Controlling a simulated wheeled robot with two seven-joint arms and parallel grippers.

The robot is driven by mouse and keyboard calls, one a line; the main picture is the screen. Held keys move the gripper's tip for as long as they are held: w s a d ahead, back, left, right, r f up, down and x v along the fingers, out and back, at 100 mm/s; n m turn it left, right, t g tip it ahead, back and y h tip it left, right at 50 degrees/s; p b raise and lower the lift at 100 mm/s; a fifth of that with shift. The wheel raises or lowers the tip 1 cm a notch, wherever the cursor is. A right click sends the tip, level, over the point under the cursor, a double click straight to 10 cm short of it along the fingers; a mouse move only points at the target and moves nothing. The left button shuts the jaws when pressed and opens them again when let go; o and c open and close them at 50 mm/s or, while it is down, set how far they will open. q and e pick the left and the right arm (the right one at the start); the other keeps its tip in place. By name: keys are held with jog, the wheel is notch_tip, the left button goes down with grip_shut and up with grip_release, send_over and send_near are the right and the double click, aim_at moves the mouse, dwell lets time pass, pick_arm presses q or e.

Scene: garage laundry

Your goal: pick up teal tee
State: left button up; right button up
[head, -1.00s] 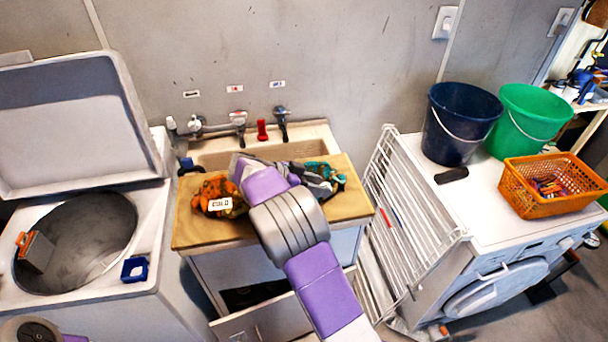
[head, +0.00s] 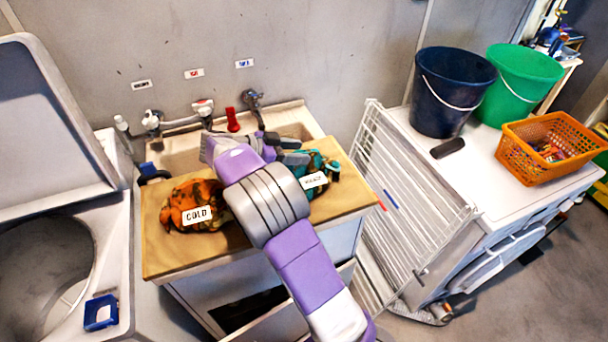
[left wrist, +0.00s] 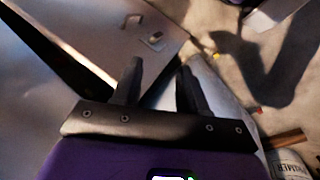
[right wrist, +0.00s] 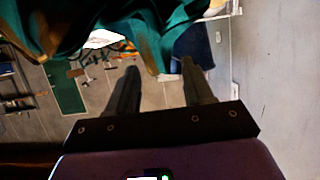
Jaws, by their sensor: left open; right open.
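The teal tee (head: 328,172) is a crumpled teal bundle with brown patches and a white label, at the right end of the tan board over the sink cabinet. My right gripper (head: 303,151) is beside it, its fingers reaching right towards it and partly hiding it. In the right wrist view the teal cloth (right wrist: 100,22) hangs across the top, just beyond the open fingers (right wrist: 158,72). My left gripper (left wrist: 158,70) is open and empty in the left wrist view and outside the head view.
An orange bundle labelled COLD (head: 190,208) lies on the left of the board (head: 165,258). Behind are the sink (head: 180,160) and taps. A white drying rack (head: 410,210) stands right, beside a machine bearing a navy bucket (head: 450,95), green bucket (head: 520,85) and orange basket (head: 540,165).

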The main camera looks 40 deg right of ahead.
jog(key=shift+x, duration=1.25)
jog(key=shift+w, duration=0.1)
grip_shut()
